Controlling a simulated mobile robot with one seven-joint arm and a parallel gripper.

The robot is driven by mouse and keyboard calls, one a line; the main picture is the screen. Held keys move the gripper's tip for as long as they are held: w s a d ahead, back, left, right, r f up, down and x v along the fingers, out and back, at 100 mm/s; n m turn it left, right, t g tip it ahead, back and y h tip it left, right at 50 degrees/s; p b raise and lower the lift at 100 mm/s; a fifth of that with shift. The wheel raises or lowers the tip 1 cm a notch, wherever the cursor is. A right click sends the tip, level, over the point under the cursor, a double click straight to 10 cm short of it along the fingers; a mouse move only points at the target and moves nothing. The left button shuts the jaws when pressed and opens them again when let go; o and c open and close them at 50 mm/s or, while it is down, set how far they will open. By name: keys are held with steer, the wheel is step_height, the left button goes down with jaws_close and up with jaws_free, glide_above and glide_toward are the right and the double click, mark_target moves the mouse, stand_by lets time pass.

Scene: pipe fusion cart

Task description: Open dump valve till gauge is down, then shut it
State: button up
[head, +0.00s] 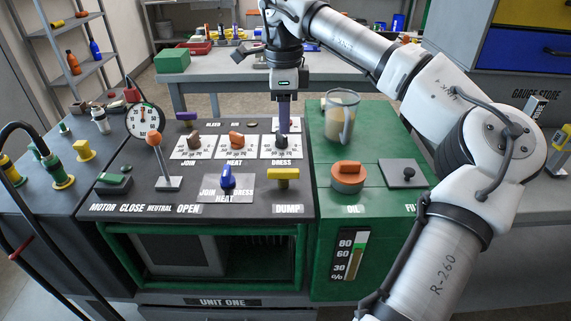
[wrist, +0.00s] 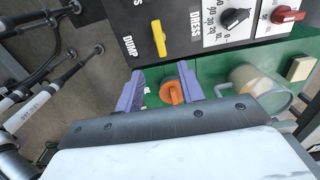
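The yellow dump valve handle (head: 283,174) lies crosswise above the DUMP label on the dark panel. It also shows at the top of the wrist view (wrist: 158,38). The round white gauge (head: 144,119) stands at the panel's back left; its needle is too small to read surely. My gripper (head: 284,127) points down over the panel's back right, behind the dump handle, partly covering the area by the DRESS dial (head: 281,142). In the wrist view its two purple fingers (wrist: 160,78) are apart with nothing held between them.
An orange OIL cap (head: 348,175) and a clear jug (head: 341,117) stand on the green section to the right. A blue selector (head: 228,180) and an orange-topped lever (head: 160,160) stand left of the dump handle. Room above the handle is clear.

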mark_target(283, 171)
step_height(283, 171, down, 14)
steer(key=shift+a+r, duration=0.15)
steer(key=shift+r, duration=0.05)
stand_by(0.4)
jaws_close()
